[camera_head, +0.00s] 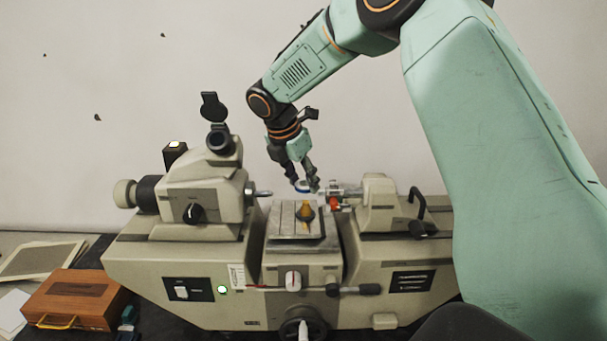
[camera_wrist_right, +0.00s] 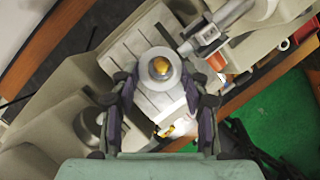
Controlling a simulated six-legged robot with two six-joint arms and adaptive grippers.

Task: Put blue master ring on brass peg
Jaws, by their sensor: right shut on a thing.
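The blue master ring (camera_head: 302,187), a small blue and white band, is held at the fingertips of my right gripper (camera_head: 304,180). The brass peg (camera_head: 306,209) stands on the machine's middle stage, just below the ring, with a small gap between them in the head view. In the right wrist view the ring (camera_wrist_right: 158,83) looks pale grey and lies between the two fingers of my right gripper (camera_wrist_right: 158,90). The brass peg's rounded top (camera_wrist_right: 159,66) shows through the ring's opening, close to its middle. My left gripper is out of view.
The beige measuring machine has a left head (camera_head: 200,195) with a spindle tip and a right tailstock (camera_head: 380,205) flanking the stage (camera_head: 290,228). A wooden box (camera_head: 75,298) sits at lower left. Free room beside my gripper is narrow.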

